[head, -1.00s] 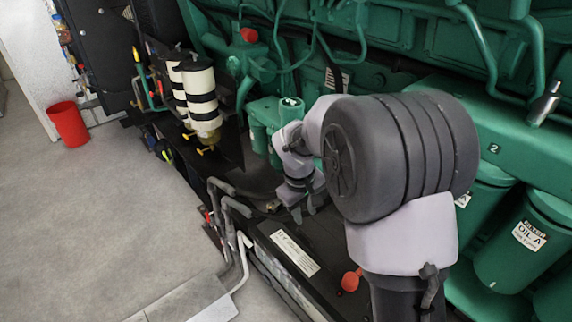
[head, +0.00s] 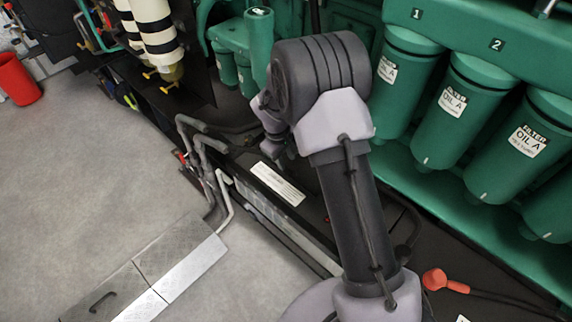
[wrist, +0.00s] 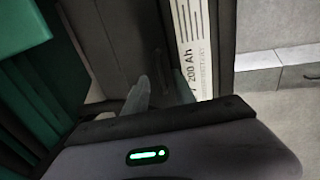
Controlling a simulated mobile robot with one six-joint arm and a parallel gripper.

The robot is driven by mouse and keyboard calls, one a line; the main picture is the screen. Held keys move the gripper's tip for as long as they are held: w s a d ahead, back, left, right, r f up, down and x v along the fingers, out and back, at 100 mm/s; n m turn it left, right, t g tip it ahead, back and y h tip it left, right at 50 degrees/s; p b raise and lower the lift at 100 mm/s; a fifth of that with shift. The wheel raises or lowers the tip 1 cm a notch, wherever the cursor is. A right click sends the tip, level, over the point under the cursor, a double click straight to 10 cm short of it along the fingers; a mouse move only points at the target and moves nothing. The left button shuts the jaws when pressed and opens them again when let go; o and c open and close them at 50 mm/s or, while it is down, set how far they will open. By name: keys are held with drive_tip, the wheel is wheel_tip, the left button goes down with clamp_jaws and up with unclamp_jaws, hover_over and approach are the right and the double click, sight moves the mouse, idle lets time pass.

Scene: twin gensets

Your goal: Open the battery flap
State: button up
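A dark panel with a small handle (wrist: 158,62) lies ahead of my gripper in the wrist view; I take it for the battery flap, but cannot be sure. A white label (wrist: 191,45) reading "200 Ah" runs along its right. A white label (head: 277,183) also shows on the dark base in the head view. My gripper (head: 283,152) hangs just above and behind that label, partly hidden by my arm. In the wrist view a pale finger shape (wrist: 138,98) points toward the panel, apparently short of the handle. The finger gap is unclear, and nothing is visibly held.
Green oil filters (head: 398,80) stand at the right. Grey pipes (head: 205,155) rise left of the base. Metal floor plates (head: 150,275) lie at lower left. An orange-red knob (head: 434,280) is at lower right. The grey floor (head: 90,190) is open at left.

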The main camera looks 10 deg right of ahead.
drive_tip(key=shift+w+d+f, duration=0.1)
drive_tip(key=shift+f, duration=0.55)
drive_tip(key=shift+c, duration=0.2)
clamp_jaws()
idle(0.8)
